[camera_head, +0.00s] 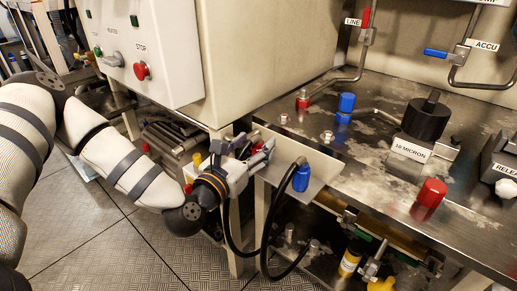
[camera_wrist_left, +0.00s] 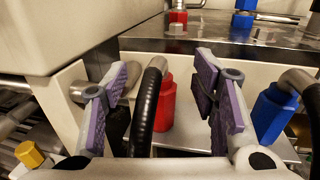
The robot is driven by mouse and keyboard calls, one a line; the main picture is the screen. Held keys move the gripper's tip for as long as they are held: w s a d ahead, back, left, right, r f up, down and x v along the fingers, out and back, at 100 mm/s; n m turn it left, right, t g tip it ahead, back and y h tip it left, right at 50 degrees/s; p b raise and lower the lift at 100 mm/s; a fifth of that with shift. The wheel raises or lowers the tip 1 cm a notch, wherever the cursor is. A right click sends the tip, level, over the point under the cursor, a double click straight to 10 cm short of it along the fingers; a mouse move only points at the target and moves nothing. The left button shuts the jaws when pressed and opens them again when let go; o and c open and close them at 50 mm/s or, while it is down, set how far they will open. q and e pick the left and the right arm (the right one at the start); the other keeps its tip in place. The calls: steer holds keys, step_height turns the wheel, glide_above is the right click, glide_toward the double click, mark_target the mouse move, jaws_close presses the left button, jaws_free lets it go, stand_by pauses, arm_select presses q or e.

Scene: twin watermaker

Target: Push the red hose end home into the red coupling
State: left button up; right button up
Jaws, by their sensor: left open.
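The red hose end (camera_wrist_left: 166,104) stands upright in the left wrist view, with its black hose (camera_wrist_left: 147,100) bending down in front of it. My left gripper (camera_head: 252,152) is open; its purple-padded fingers (camera_wrist_left: 161,100) show on either side of the red hose end and hose in the wrist view. Nothing is clearly gripped, and I cannot tell whether a pad touches.
A blue hose end (camera_head: 301,178) stands on the pale shelf (camera_head: 322,171) to the right. A blue coupling (camera_head: 345,104) is beside the red one. A white cabinet (camera_head: 160,50) with a red stop button is close on the left. The bench's front edge lies between gripper and coupling.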

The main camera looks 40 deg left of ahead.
arm_select(q)
steer(key=w, duration=0.3)
steer(key=shift+a, duration=0.15)
steer(key=shift+s, duration=0.1)
jaws_close()
steer(key=shift+a+r, duration=0.1)
step_height(320, 180, up, 3)
steer(key=shift+f+p, duration=0.1)
steer(key=shift+p, duration=0.25)
steer(key=s+d+r+p, duration=0.5)
steer(key=s+d+r, duration=0.4)
steer(key=d+r, duration=0.1)
steer(key=shift+d+p, duration=0.3)
steer(key=shift+d, duration=0.15)
arm_select(e)
steer(key=w+r+t, duration=0.2)
steer(key=w+r, duration=0.3)
steer(key=r, duration=0.1)
steer(key=shift+w+r, duration=0.3)
steer(key=shift+r, duration=0.1)
